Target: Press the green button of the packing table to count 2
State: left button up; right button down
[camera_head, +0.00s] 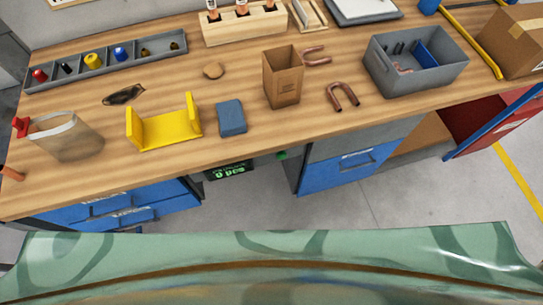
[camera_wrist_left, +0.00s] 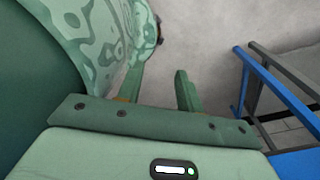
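The packing table (camera_head: 235,145) has a wooden top and fills the upper part of the head view. The green button (camera_head: 281,155) is small and round, on the table's front just under the edge, near the middle. Left of it hangs a dark counter display (camera_head: 228,171) with green digits that look like 0 pcs. My left gripper (camera_wrist_left: 159,74) shows only in the left wrist view. Its fingers are apart with nothing between them, over grey floor, away from the button. My right gripper is in neither view.
Blue drawers (camera_head: 350,166) flank the button on the right, and more stand at the left. A paper bag (camera_head: 283,77), a grey bin (camera_head: 417,60) and a yellow bracket (camera_head: 165,125) stand on the table. Bare floor (camera_head: 250,205) lies in front. A blue frame (camera_wrist_left: 275,85) is right of my left gripper.

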aim_at(281, 155)
jog(key=j, duration=2.2)
jog(key=j+z, duration=0.3)
jog(key=l+z, duration=0.15)
jog(key=z, duration=0.9)
jog(key=k, duration=0.05)
